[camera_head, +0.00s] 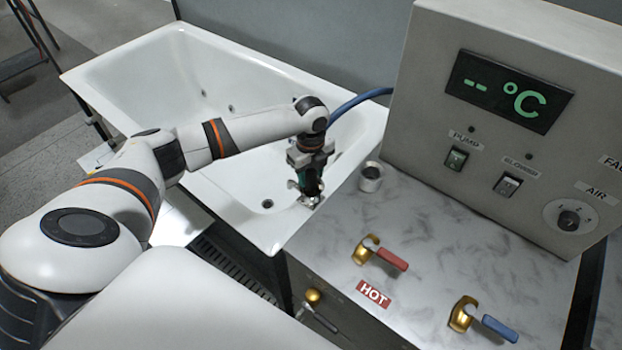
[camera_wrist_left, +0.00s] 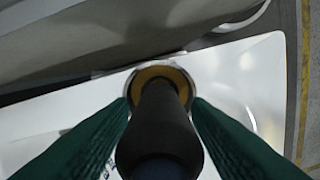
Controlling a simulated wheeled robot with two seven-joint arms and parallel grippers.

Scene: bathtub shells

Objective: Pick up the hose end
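The hose end is a dark, tapered piece with a brass ring (camera_wrist_left: 160,76) at its far tip, and it fills the middle of the left wrist view. My left gripper (camera_head: 308,190) points down over the tub's near right corner. Its two green fingers stand on either side of the hose end, very close to it. I cannot tell whether they press on it. A blue hose (camera_head: 355,102) curves out behind the gripper in the head view, where gripper and wrist mostly cover the hose end. My right gripper is not in view.
The white bathtub (camera_head: 130,62) lies under my left arm. A marbled counter (camera_head: 420,235) to the right carries a small metal cup (camera_head: 371,176), a red-handled tap (camera_head: 380,252) and a blue-handled tap (camera_head: 480,318). A grey control box (camera_head: 430,110) stands behind them.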

